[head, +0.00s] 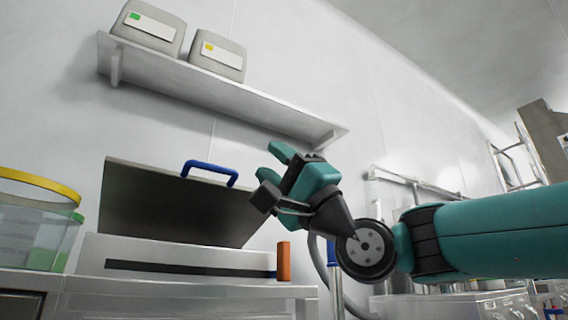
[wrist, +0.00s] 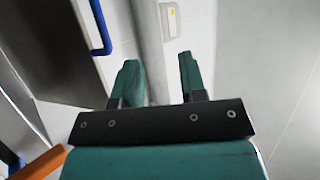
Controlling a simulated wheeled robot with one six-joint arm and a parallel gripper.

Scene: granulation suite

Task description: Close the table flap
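The table flap (head: 165,207) is a dark grey panel standing raised and tilted above a white box-like unit (head: 130,250). A blue handle (head: 210,170) sits on its top edge. In the wrist view the flap (wrist: 45,40) fills the upper left, with the blue handle (wrist: 98,28) left of my fingers. My gripper (head: 274,164) is right of the handle, near the flap's upper right corner, and appears apart from it. In the wrist view its two teal fingers (wrist: 158,78) are spread with nothing between them.
A wall shelf (head: 220,90) with two grey bins (head: 150,28) (head: 217,57) hangs above the flap. An orange block (head: 284,262) stands at the unit's right end. Clear tubs with a yellow rim (head: 40,182) stand at the left. Metal equipment (head: 430,305) is at the right.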

